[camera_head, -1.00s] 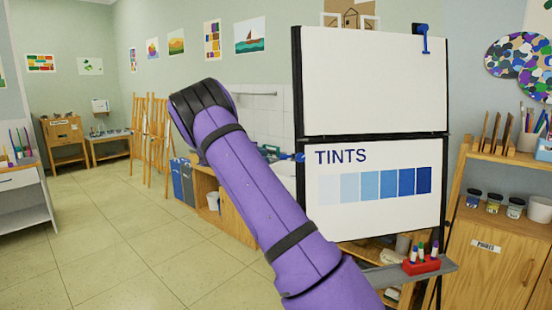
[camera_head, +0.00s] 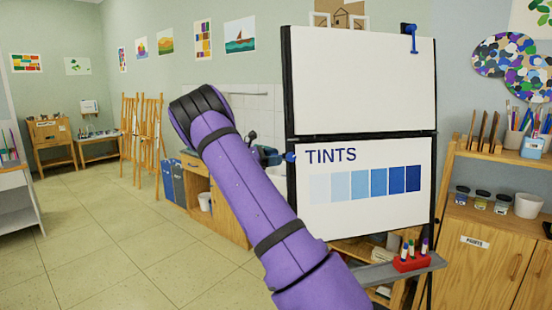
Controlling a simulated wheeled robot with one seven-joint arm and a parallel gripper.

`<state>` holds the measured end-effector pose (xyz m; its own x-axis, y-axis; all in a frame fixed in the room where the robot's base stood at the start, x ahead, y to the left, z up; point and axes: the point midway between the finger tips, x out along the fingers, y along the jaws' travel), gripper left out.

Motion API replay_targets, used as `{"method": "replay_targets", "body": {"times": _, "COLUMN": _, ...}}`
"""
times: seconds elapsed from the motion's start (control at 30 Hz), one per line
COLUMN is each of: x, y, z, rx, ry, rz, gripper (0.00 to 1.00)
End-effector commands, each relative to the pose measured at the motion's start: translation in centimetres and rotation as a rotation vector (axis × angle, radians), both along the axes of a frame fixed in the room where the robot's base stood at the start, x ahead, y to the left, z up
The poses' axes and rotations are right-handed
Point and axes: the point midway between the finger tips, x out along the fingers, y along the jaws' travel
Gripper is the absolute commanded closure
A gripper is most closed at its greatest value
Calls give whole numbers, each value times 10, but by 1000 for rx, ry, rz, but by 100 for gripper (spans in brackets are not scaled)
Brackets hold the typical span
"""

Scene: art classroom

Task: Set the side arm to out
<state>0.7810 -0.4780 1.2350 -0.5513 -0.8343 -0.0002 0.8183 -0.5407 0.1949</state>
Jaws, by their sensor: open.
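A flip-chart easel stands right of centre, with a blank white upper panel (camera_head: 362,80) and a lower sheet (camera_head: 366,187) marked TINTS above blue swatches. A blue arm-like part (camera_head: 412,40) is at its top right corner, hanging down against the panel; I take it for the side arm. A blue knob (camera_head: 290,157) is on the easel's left edge at mid-height. My purple arm crosses the view in front, left of the easel. Small dark and blue-green shapes beside the arm are unclear.
A grey tray (camera_head: 372,277) with a red marker holder (camera_head: 411,262) juts out at the easel's foot. A wooden cabinet (camera_head: 485,262) with jars stands close on the right. Wooden easels (camera_head: 142,145) stand far left. The tiled floor (camera_head: 90,245) at left is clear.

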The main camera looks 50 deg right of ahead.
Motion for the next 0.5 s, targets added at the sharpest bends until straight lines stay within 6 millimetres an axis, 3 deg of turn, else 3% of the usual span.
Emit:
{"method": "replay_targets", "body": {"times": 0.4, "x": -5, "y": -7, "z": 0, "rx": 0, "ry": 0, "rz": 0, "gripper": 49}}
{"method": "replay_targets", "body": {"times": 0.5, "x": -4, "y": -7, "z": 0, "rx": 0, "ry": 0, "rz": 0, "gripper": 72}}
